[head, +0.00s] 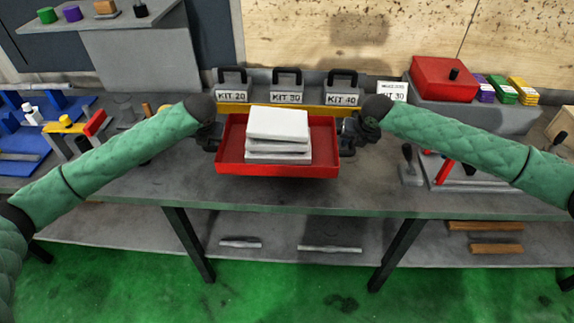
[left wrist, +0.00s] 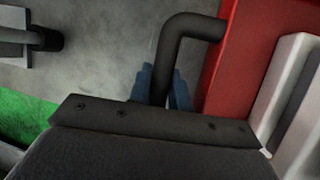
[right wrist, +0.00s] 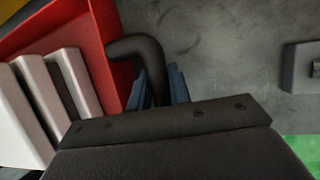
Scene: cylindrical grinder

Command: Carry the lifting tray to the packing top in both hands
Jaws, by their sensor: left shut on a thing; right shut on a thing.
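The red lifting tray (head: 228,160) is in the middle of the head view, over the grey bench top, and looks about level. A stack of several white slabs (head: 278,123) lies in it. My left gripper (head: 212,138) is shut on the tray's dark left handle, a bent bar (left wrist: 190,28) seen in the left wrist view. My right gripper (head: 350,138) is shut on the matching right handle (right wrist: 137,46), seen in the right wrist view. I cannot tell whether the tray's underside touches the bench. No surface is marked as the packing top.
Behind the tray stand boxes labelled KIT 20 (head: 231,97), KIT 30 (head: 287,97) and KIT 40 (head: 343,99), with a yellow bar (head: 235,109) before them. A red box (head: 444,80) is at back right, blue fixtures (head: 20,140) at left. Bare bench (head: 300,192) shows in front.

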